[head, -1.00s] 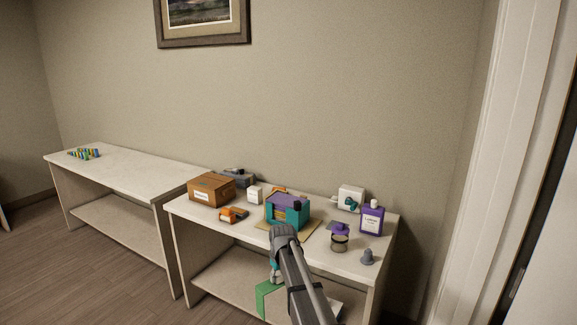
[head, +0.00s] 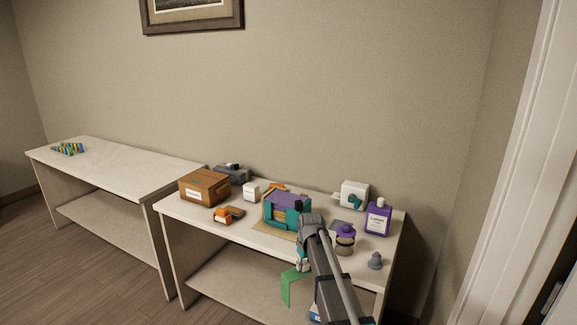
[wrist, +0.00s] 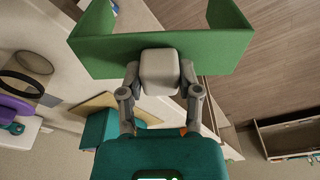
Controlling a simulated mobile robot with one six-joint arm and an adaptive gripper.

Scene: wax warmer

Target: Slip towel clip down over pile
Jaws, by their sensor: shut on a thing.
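My gripper (wrist: 160,88) is shut on the grey-white block (wrist: 160,70) of the green towel clip (wrist: 215,52), a U-shaped piece with two side legs. In the head view the clip (head: 292,285) hangs in front of the right table's front edge, below the top, partly hidden by my arm. The pile (head: 287,212) stands on the table in a teal holder with a purple top and yellowish layers showing. The clip is apart from it. In the wrist view a teal part, seemingly of this holder (wrist: 98,128), shows partly behind my gripper.
On the right table are a brown box (head: 204,187), an orange item (head: 223,214), a small white box (head: 251,192), a purple-topped jar (head: 345,242), a purple bottle (head: 378,218), a white device (head: 354,194) and a grey knob-like piece (head: 375,260). A left table (head: 120,165) is mostly clear.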

